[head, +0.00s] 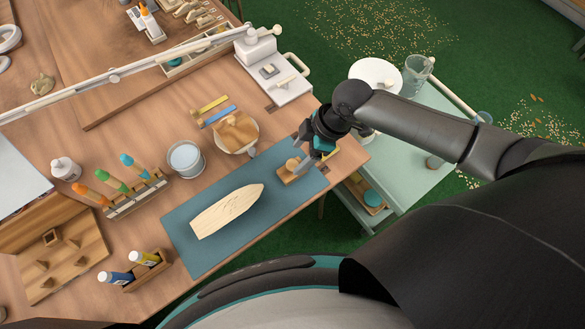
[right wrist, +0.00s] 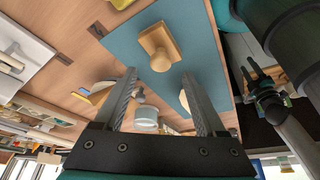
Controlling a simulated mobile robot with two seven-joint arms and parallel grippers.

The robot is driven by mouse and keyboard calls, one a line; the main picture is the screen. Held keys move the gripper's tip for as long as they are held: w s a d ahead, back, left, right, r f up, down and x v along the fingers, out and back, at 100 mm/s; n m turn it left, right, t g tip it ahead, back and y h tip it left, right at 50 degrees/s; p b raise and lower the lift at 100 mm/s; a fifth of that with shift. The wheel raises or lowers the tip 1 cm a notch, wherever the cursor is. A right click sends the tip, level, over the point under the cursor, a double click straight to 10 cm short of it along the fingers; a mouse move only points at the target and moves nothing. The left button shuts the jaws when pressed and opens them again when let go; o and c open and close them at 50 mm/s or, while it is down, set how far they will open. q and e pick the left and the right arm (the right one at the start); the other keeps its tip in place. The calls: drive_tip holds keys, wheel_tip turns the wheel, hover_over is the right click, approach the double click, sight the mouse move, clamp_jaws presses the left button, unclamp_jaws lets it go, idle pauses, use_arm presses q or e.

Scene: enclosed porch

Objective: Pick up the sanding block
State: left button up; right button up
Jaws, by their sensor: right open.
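The sanding block is a wooden block with a round knob (head: 294,165) on the blue-green mat (head: 180,226), near its right end. In the right wrist view the sanding block (right wrist: 160,47) lies just beyond my fingertips, its knob facing the camera. My right gripper (head: 307,156) is open above and beside the block in the head view. In the right wrist view its two fingers (right wrist: 159,76) are apart with nothing held; I cannot tell if either touches the block. A dark arm part of mine, seemingly my left gripper (right wrist: 262,90), shows small at the right of that view.
A pale boat-shaped wooden piece (head: 228,210) lies on the mat left of the block. A round dish with wood (head: 237,133) and a grey cup (head: 186,158) stand behind the mat. A pale green cart (head: 425,150) stands right of the table's edge.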

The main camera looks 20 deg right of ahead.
sight(292, 163)
drive_tip(key=shift+b+x, duration=0.55)
drive_tip(key=shift+x, duration=2.2)
clamp_jaws()
